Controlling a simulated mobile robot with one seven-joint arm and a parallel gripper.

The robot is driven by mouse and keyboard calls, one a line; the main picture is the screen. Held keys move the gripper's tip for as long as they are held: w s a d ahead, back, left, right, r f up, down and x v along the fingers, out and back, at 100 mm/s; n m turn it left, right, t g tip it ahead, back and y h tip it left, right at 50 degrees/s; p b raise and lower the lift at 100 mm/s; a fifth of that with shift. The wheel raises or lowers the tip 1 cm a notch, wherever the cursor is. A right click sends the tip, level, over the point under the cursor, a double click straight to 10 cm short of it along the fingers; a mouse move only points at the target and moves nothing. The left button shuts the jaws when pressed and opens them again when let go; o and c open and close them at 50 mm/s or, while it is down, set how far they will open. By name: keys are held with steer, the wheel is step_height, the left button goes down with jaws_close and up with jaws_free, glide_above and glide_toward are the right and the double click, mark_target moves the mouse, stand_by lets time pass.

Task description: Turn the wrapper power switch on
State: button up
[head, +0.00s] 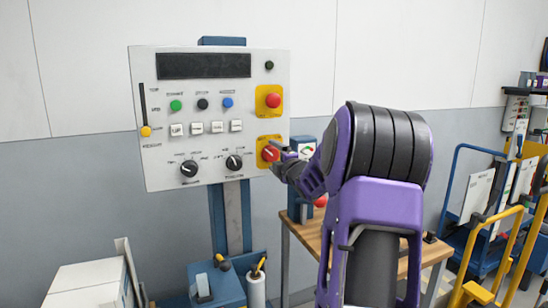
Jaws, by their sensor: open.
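The control panel (146,98) is a light grey upright board with a dark display (203,65) at its top. A red rotary switch (267,154) on a yellow plate sits at the panel's lower right; it appears to be the power switch, though its label is too small to read. My gripper (279,153) is at this switch's right side, its jaws open around or beside the knob; I cannot tell which, or whether they touch. My wrist hides the ground just right of the panel edge. The switch's exact handle angle is partly hidden.
A red push button (273,100) on a yellow plate sits above the switch. Two black knobs (189,168) (234,162) are to its left. A wooden-topped table (305,234) stands behind my arm. Carts with a yellow handle (493,249) stand at right.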

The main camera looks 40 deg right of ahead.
steer(key=shift+w, duration=0.15)
steer(key=c, duration=1.4)
steer(key=shift+o, duration=0.2)
